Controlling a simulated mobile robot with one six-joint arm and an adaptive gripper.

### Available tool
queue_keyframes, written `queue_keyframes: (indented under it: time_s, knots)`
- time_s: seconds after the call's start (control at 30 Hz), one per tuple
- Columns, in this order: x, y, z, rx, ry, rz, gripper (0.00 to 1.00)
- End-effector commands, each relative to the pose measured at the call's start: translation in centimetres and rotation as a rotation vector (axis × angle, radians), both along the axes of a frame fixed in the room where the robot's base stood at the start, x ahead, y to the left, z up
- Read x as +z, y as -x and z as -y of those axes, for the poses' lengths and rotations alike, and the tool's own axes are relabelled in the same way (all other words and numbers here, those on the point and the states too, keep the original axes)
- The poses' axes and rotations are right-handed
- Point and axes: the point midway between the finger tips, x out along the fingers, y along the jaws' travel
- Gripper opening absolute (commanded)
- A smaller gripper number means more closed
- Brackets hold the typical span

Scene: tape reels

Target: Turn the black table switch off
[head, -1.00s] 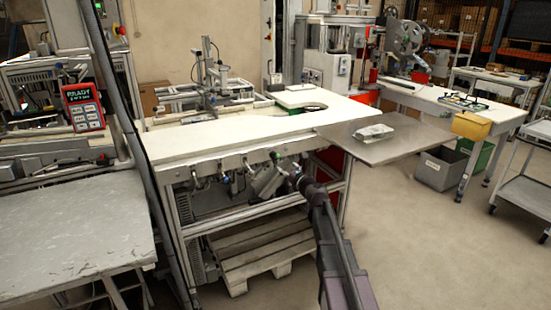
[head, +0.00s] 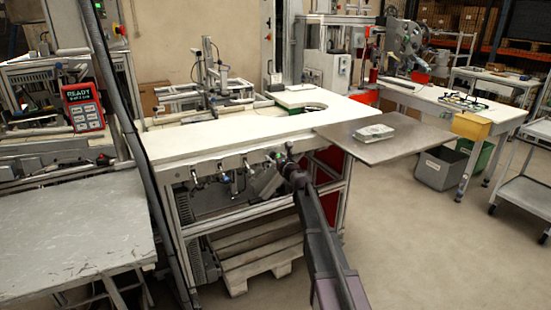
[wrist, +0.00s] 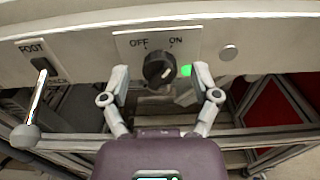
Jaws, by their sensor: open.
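The black table switch (wrist: 159,70) is a round knob on a white plate on the table's front rail. The plate is marked OFF at upper left and ON at upper right. A light mark shows at the lower right of the knob's face; I cannot tell for certain which label it points to. A green light (wrist: 186,71) glows just right of the knob. My gripper (wrist: 160,76) is open, one finger on each side of the knob, with visible gaps. In the head view my gripper (head: 284,157) is at the table's front rail, and the switch is too small to make out.
A lever (wrist: 36,105) beside a FOOT label sits left of the switch. A round metal button (wrist: 229,53) is at right. The white table (head: 225,137) has a grey side plate (head: 385,148) at its right. Open floor lies at front right.

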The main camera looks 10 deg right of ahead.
Motion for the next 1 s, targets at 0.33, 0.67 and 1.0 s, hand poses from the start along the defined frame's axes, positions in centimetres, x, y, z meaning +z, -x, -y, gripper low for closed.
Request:
queue_keyframes:
  time_s: [0.33, 0.67, 1.0]
  knots:
    - [0.00, 0.03, -0.02, 0.000, 0.000, 0.000, 0.17]
    - [0.00, -0.02, -0.05, 0.000, 0.008, 0.002, 0.00]
    - [0.01, -0.04, -0.08, 0.000, 0.112, 0.036, 0.00]
